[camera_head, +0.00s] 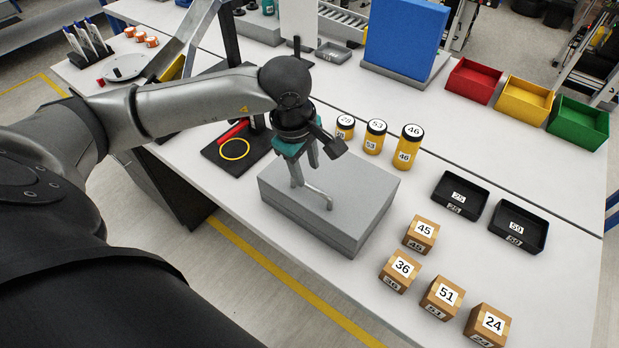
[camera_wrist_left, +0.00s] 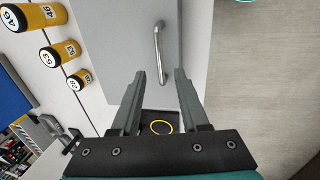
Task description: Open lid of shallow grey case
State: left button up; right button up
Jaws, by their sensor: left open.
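The shallow grey case (camera_head: 345,215) sits on the white table in the head view, its lid down. A metal bar handle (camera_head: 318,194) stands on its lid near the front side. My left gripper (camera_head: 304,172) is above the case, pointing down, close to the handle. In the left wrist view the two fingers (camera_wrist_left: 158,92) are open and apart, with the handle (camera_wrist_left: 159,50) ahead of them and the grey lid (camera_wrist_left: 130,30) behind it. Nothing is between the fingers. My right gripper is not in view.
Yellow numbered jars (camera_head: 375,137) stand behind the case. Wooden numbered blocks (camera_head: 443,297) and black trays (camera_head: 460,195) are to its right. A black stand with a yellow ring (camera_head: 234,149) is left. Red, yellow and green bins (camera_head: 524,102) line the back right.

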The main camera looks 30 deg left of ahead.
aim_at(311, 187)
pick_arm(q)
jog(key=f, duration=0.2)
jog(key=w+f, duration=0.1)
jog(key=f, duration=0.2)
jog(key=shift+d+f, duration=0.1)
jog(key=shift+f, duration=0.15)
jog(key=shift+c, duration=0.4)
grip_shut()
dwell(0.8)
